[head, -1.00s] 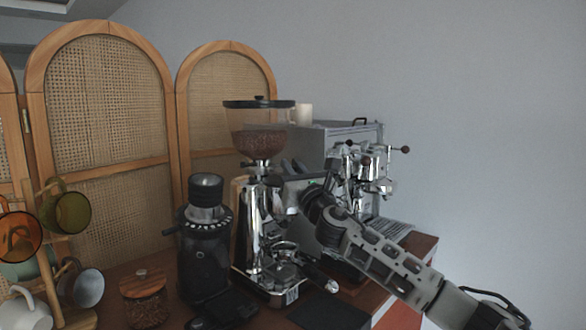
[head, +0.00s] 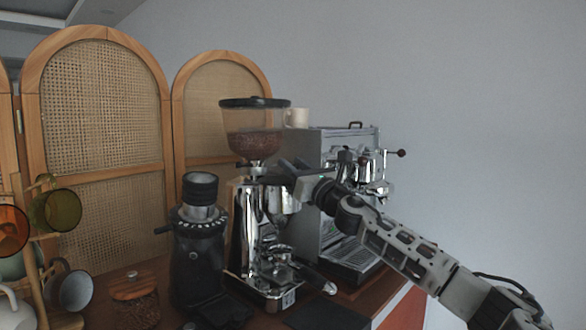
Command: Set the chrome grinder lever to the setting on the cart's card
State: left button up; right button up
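The chrome grinder (head: 248,225) stands mid-cart, with a clear hopper (head: 254,130) of beans on top. My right gripper (head: 278,174) reaches in from the right at the collar just under the hopper, in front of the espresso machine. Its fingers point left toward the grinder's collar. The lever itself is too small or hidden to make out there, and I cannot tell whether the fingers touch it or are open or shut. The card does not show. My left gripper is not in view.
A black grinder (head: 197,255) stands left of the chrome one. The espresso machine (head: 338,150) stands behind, to the right. A jar of beans (head: 135,298) and a mug rack (head: 38,240) are at the left. A portafilter handle (head: 318,281) sticks out in front.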

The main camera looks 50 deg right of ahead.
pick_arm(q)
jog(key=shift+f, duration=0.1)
pick_arm(e)
jog(key=shift+s+f, duration=0.2)
jog(key=shift+s, duration=0.05)
pick_arm(q)
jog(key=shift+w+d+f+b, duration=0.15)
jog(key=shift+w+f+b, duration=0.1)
jog(key=shift+b, duration=0.65)
pick_arm(e)
jog(key=v, duration=1.5)
jog(key=shift+s, duration=0.2)
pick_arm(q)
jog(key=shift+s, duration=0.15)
pick_arm(e)
jog(key=shift+a, duration=0.1)
